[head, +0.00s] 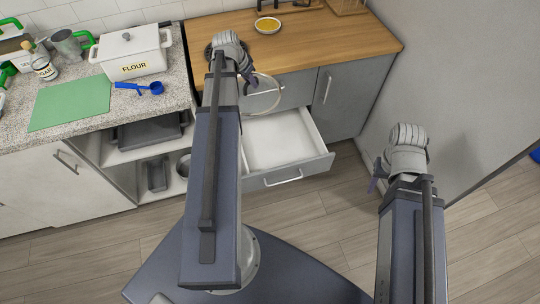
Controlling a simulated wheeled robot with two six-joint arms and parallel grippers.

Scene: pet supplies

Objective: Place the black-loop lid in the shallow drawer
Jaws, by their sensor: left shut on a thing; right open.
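My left gripper (250,78) is shut on a thin round lid with a pale rim (281,90), in front of the wooden counter's edge. The lid is tilted and looks see-through, and my arm hides its left part. Its black loop cannot be made out clearly at the fingers. The shallow drawer (316,160) is pulled out below and to the right of the lid; its visible white inside is empty. The lid appears above the drawer's back part, apart from its floor. My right gripper (375,178) is open and empty, right of the drawer, near the grey panel.
A wooden counter (350,40) holds a small bowl of yellow food (267,25). A dark round thing (210,50) is partly hidden behind my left wrist. On the left, a stone counter (60,95) holds a flour bin (135,55), a green mat (70,103) and a blue scoop (153,88).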

